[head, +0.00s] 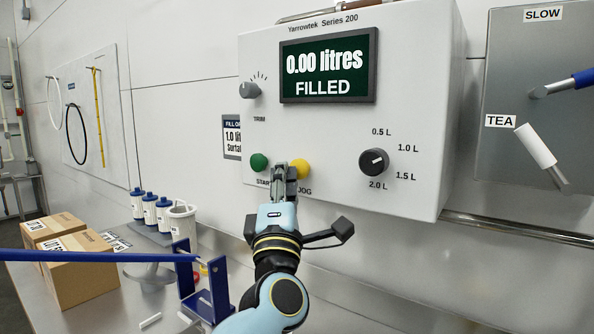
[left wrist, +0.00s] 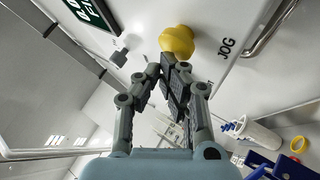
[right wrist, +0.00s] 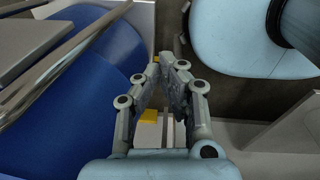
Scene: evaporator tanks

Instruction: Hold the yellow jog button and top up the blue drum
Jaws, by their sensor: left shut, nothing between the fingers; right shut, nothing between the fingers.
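The yellow jog button (head: 302,168) is on the front of the white control box, right of the green start button. My left gripper (head: 285,172) is shut and empty, its fingertips in front of the button's left side. In the left wrist view the yellow button (left wrist: 177,41) lies just beyond the fingertips; I cannot tell whether they touch it. The display (head: 328,66) reads 0.00 litres FILLED. My right gripper (right wrist: 168,65) is shut and empty, seen only in the right wrist view. A large rounded blue surface (right wrist: 70,90), perhaps the blue drum, is left of it.
The green button (head: 258,162) is close to my left gripper. A dark selector knob (head: 374,162) is further right. Cartons (head: 85,270), blue-capped bottles (head: 150,208), a white jug (head: 183,222) and a blue bracket (head: 203,290) stand on the bench. A metal rail (head: 520,230) runs at right.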

